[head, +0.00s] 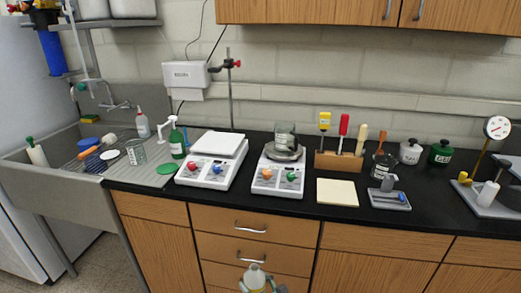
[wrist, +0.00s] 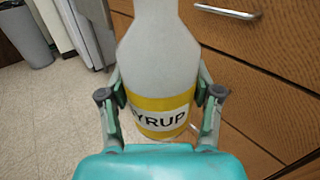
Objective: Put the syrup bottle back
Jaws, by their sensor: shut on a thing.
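The syrup bottle (wrist: 158,55) is whitish with a yellow band and a label on which "YRUP" can be read. It fills the middle of the wrist view. My gripper (wrist: 160,93) is shut on it, with one finger on each side of the yellow band. In the head view the bottle (head: 254,275) shows at the bottom edge, in front of the wooden drawers and below the counter top. Its neck is up there, and its lower part is cut off by the frame. Only a little of my gripper shows beside it.
The black counter top (head: 235,200) carries two white scales (head: 212,160) (head: 281,170), a cream square pad (head: 336,192), a wooden tool block (head: 338,161) and two jars (head: 410,151) (head: 440,152). A grey sink (head: 75,190) is at left. Wooden drawers (head: 252,249) lie below the counter.

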